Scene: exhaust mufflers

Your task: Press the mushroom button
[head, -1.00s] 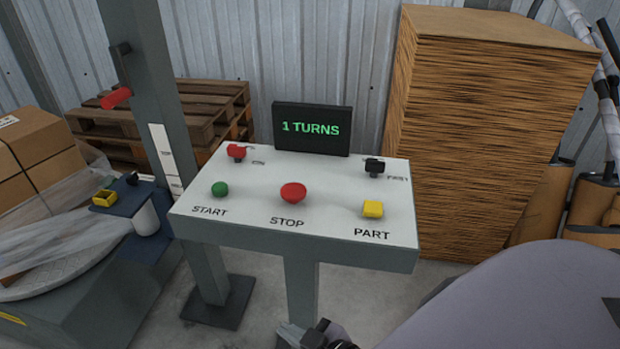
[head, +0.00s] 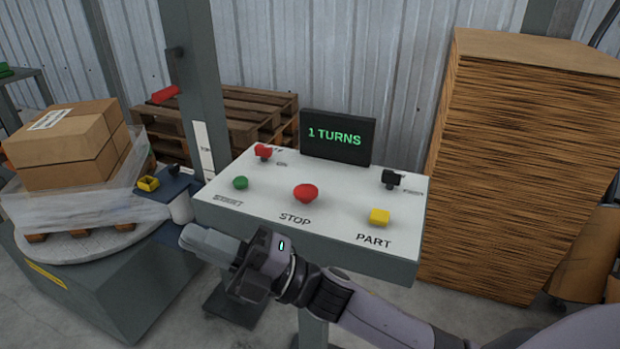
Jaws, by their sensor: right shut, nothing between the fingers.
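The red mushroom button (head: 306,193) stands on the white sloped top of the control panel (head: 262,213), above the word STOP. My right gripper (head: 186,238) is shut and empty. It points left, in front of the panel's lower left edge, and in the picture it lies below and left of the mushroom button, apart from it. My left gripper is not in view.
The panel also bears a green button (head: 240,183), a yellow button (head: 379,216), a red switch (head: 263,152), a black switch (head: 392,179) and a display (head: 338,137) reading "1 TURNS". Wrapped boxes (head: 62,150) stand on a turntable at left; a tall cardboard stack (head: 520,160) stands at right.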

